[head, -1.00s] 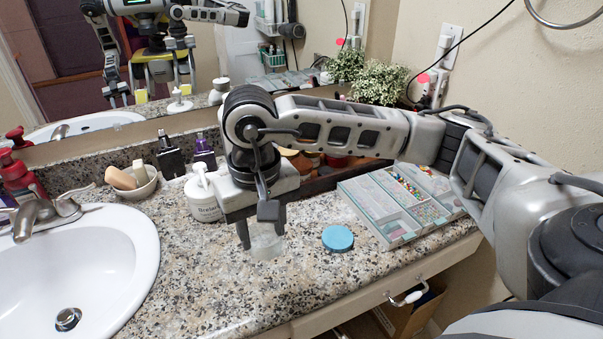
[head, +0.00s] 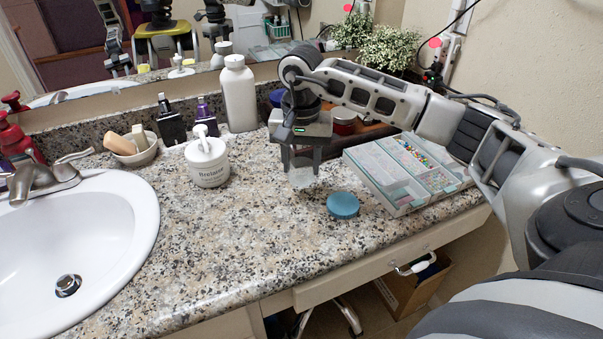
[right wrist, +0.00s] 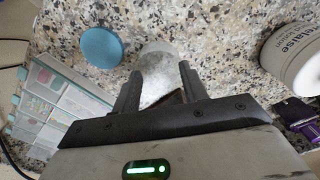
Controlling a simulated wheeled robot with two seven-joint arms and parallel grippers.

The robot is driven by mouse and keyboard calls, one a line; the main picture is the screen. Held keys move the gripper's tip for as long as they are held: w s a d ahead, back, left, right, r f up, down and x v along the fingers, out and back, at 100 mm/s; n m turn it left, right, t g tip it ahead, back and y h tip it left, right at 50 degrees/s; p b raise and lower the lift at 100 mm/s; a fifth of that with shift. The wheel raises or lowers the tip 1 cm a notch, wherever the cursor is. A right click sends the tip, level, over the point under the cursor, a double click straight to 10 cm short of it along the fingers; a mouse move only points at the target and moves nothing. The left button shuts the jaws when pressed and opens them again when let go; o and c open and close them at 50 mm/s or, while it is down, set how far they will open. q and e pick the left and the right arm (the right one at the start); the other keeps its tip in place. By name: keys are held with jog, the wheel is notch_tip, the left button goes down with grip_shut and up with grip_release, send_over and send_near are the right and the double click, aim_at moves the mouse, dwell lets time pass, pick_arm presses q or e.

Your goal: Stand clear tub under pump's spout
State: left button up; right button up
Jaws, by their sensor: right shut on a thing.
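The clear tub (head: 301,177) is between the fingers of my right gripper (head: 302,165), right of the pump and near the blue lid. In the right wrist view the clear tub (right wrist: 157,66) shows between the two fingertips (right wrist: 157,85), its far part standing out past them. I cannot tell whether it touches the counter. The white pump bottle (head: 208,164) stands upright left of the gripper, its spout (head: 203,136) at the top. Part of the pump bottle (right wrist: 296,58) shows at the right of the wrist view. My left gripper is not in view.
A blue lid (head: 343,205) lies right of the tub. A bead organizer (head: 406,172) lies beyond it. A tall white bottle (head: 239,95) and dark bottles (head: 171,122) stand behind the pump. The sink (head: 95,235) is at left. The counter (head: 220,245) in front of the pump is clear.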

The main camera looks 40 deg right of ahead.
aim_at(301, 169)
jog(key=shift+w+d+f, duration=0.2)
jog(key=shift+w+f, duration=0.1)
jog(key=shift+f, duration=0.15)
jog(key=shift+w+d+f, duration=0.2)
jog(key=shift+w+f, duration=0.1)
jog(key=shift+f, duration=0.15)
notch_tip(301, 169, down, 3)
jog(key=shift+d+f, duration=0.1)
jog(key=shift+w, duration=0.1)
jog(key=shift+f, duration=0.2)
jog(key=o, duration=1)
jog(key=shift+c, duration=0.2)
jog(key=shift+r, duration=0.1)
